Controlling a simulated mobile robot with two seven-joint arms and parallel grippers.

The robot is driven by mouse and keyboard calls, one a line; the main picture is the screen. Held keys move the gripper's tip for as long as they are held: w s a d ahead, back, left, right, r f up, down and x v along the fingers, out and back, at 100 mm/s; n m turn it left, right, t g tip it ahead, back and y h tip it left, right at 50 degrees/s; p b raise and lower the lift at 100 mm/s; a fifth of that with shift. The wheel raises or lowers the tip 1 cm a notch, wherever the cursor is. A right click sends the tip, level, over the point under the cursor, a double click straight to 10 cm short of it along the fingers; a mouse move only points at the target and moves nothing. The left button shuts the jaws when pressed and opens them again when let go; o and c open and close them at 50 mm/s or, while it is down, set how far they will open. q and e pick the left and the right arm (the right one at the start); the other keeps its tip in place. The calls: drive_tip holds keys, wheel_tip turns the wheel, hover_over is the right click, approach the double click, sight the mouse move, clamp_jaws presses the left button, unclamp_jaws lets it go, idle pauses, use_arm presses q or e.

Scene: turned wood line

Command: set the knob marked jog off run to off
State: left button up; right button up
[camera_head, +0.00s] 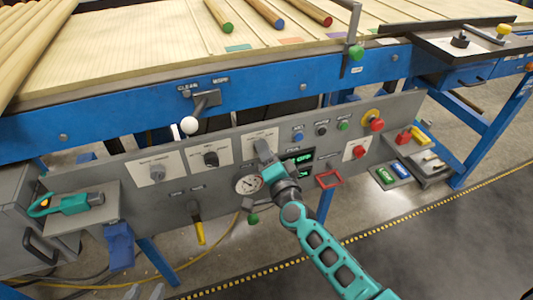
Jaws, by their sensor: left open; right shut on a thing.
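A grey control panel (330,165) hangs under the blue bench frame. Three white plates with rotary knobs sit on it: a left knob (157,173), a middle knob (210,157) and a right plate (260,137). The plates' lettering is too small to read, so I cannot tell which is marked jog off run. My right gripper (263,150) is shut at the right plate, on its knob, which the fingers mostly hide. I cannot tell where that knob points. A green-lit display (303,157) beside it seems to read OFF. My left gripper is not in view.
A white-balled lever (189,125) juts out above the middle knob. A gauge (248,184), a yellow-handled lever (197,225) and a red emergency button (376,124) are nearby. A teal tool (75,203) lies on the left shelf. Wooden rods (265,14) lie on the bench.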

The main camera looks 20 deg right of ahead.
drive_tip(key=o, duration=1)
drive_tip(key=shift+o, duration=0.2)
use_arm(q)
drive_tip(key=shift+s+a+r+p, duration=0.15)
drive_tip(key=shift+a+p, duration=0.1)
drive_tip(key=shift+p, duration=0.35)
use_arm(e)
drive_tip(key=s, duration=1.3)
drive_tip(key=shift+d, duration=0.25)
use_arm(q)
drive_tip(key=shift+r, duration=0.1)
drive_tip(key=r+p, duration=0.1)
drive_tip(key=a+p, duration=0.1)
drive_tip(key=p, duration=0.1)
drive_tip(key=r+p, duration=0.1)
drive_tip(key=shift+s+a+r+y, duration=0.2)
drive_tip(key=shift+s+r+y, duration=0.1)
drive_tip(key=shift+r+y, duration=0.1)
use_arm(e)
drive_tip(key=s+f+n+g+y, duration=0.1)
drive_tip(key=s+f+n+g, duration=0.1)
drive_tip(key=s+n, duration=0.3)
drive_tip(key=s+d+f+n+g, duration=0.1)
drive_tip(key=s+n+g, duration=0.4)
drive_tip(key=n, duration=0.5)
drive_tip(key=shift+s+f+y, duration=0.3)
drive_tip(key=shift+f+y, duration=0.1)
drive_tip(key=shift+f, duration=0.5)
